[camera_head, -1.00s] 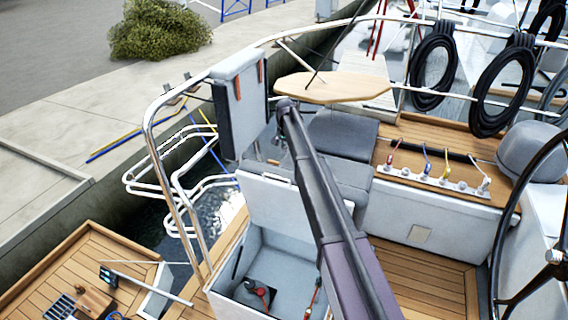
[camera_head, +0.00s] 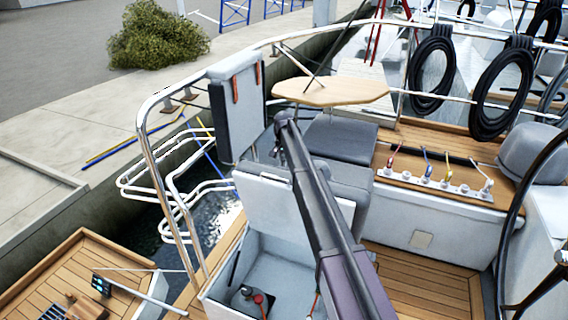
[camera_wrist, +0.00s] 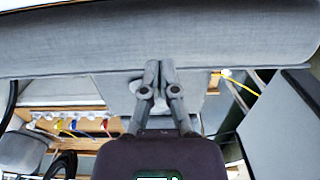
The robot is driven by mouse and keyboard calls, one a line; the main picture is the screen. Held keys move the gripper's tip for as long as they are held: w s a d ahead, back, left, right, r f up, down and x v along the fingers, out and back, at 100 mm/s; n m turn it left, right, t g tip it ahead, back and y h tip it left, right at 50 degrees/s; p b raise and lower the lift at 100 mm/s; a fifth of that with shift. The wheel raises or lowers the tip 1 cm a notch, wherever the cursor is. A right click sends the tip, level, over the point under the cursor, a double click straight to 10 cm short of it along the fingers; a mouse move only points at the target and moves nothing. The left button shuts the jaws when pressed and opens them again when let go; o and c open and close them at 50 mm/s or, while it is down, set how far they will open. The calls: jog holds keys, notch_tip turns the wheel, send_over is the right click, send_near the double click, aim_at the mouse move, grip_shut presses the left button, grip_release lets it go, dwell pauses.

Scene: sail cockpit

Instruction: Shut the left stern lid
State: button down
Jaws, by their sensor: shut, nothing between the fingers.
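The left stern lid (camera_head: 285,212) stands raised, near upright, behind its open locker (camera_head: 285,262) in the head view. It is a pale panel with a small handle slot near its top edge. A red-ended tool (camera_head: 257,298) lies inside the locker. My gripper (camera_head: 281,158) is partly hidden by my arm, near the upper edge of the lid on its far side. In the wrist view my gripper (camera_wrist: 159,65) is shut and empty, its fingertips at the lower edge of a grey padded surface (camera_wrist: 160,38). I cannot tell whether they touch it.
A wooden table (camera_head: 330,92) and a dark seat cushion (camera_head: 335,138) lie beyond the lid. A steel rail (camera_head: 150,150) curves at the left. A cleat panel (camera_head: 435,180) and the steering wheel (camera_head: 510,230) are at the right. The cockpit floor (camera_head: 425,280) is clear.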

aim_at(283, 176)
jog(key=shift+f+b, duration=1.55)
jog(key=shift+f, duration=0.3)
jog(key=shift+s+a+f, duration=0.1)
jog(key=shift+s+a, duration=0.1)
jog(key=shift+s, duration=0.45)
jog(key=shift+s+a+f, duration=0.1)
jog(key=shift+s+a, duration=0.15)
jog(key=shift+s, duration=0.35)
jog(key=shift+s+a+f, duration=0.1)
jog(key=shift+s+a, duration=0.1)
jog(key=shift+s, duration=0.45)
jog(key=shift+r, duration=0.1)
